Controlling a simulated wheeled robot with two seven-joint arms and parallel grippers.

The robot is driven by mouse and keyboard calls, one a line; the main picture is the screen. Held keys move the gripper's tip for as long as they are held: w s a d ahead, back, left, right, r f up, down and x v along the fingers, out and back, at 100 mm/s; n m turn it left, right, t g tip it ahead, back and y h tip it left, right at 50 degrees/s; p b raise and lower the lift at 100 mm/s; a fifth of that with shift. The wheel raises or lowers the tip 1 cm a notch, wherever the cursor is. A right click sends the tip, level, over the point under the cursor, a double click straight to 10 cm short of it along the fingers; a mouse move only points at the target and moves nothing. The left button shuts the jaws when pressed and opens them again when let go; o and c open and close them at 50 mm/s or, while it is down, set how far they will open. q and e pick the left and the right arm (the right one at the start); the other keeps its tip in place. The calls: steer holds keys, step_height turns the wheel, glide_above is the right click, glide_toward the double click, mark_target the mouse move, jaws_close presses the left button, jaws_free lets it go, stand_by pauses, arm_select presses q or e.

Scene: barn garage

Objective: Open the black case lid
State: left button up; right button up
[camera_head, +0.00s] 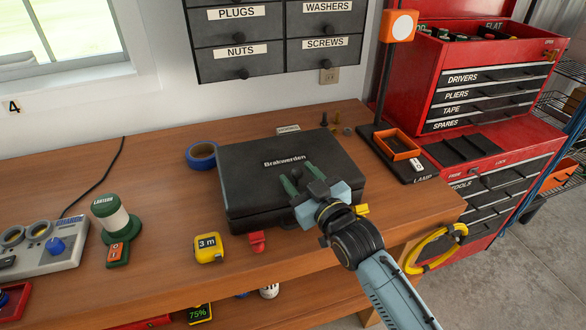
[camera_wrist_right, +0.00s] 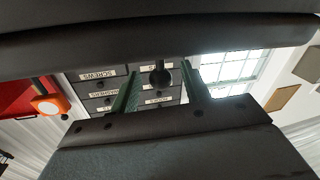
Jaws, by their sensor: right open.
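The black case (camera_head: 265,195), lettered "Brakwerden", lies on the wooden workbench with its lid down. A red piece (camera_head: 257,241) is at its front left, and a yellow piece (camera_head: 361,210) shows at the front right beside my wrist. My right gripper (camera_head: 299,177) is open, its green fingers over the front right part of the lid; I cannot tell whether they touch it. My arm hides part of the case's front. In the right wrist view, the open fingers (camera_wrist_right: 160,76) show with a dark band, probably the case, above them. My left gripper is not in view.
A yellow tape measure (camera_head: 208,248), a green lantern (camera_head: 112,220) and a charger (camera_head: 45,245) stand to the left. A lamp stand (camera_head: 398,150) and red tool chest (camera_head: 480,80) are at right. Drawers (camera_head: 280,40) hang above.

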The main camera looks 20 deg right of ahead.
mark_target(293, 180)
steer(key=shift+x, duration=1.7)
jaws_close()
